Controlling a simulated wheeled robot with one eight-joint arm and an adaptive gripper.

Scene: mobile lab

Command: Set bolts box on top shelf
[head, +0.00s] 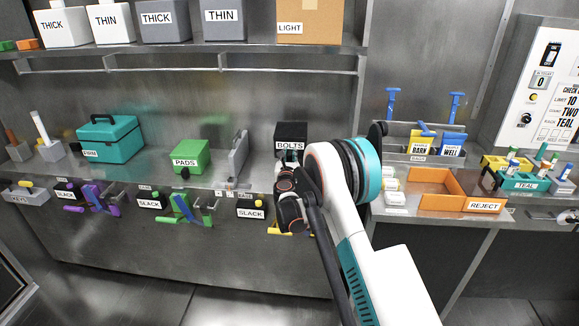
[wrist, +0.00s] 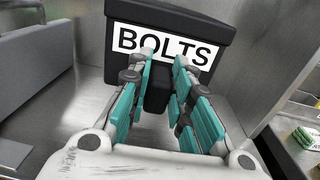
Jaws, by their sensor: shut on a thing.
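The black bolts box (head: 291,132), with a white BOLTS label, is at the back of the lower shelf, right of the grey upright plate. In the wrist view the box (wrist: 205,22) fills the top, its label facing me. My gripper (wrist: 164,60) is shut on the dark grip on the box's front, below the label. In the head view my gripper (head: 287,166) is at the box's front, partly hidden by my arm. I cannot tell whether the box rests on the surface. The top shelf (head: 190,50) runs above, across the back wall.
The top shelf holds white and grey THICK and THIN containers and a cardboard LIGHT box (head: 312,20); a narrow bare strip lies at its right end. A rail (head: 190,65) runs below it. A green PADS box (head: 190,157) and grey plate (head: 238,157) stand left; an orange REJECT tray (head: 440,190) right.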

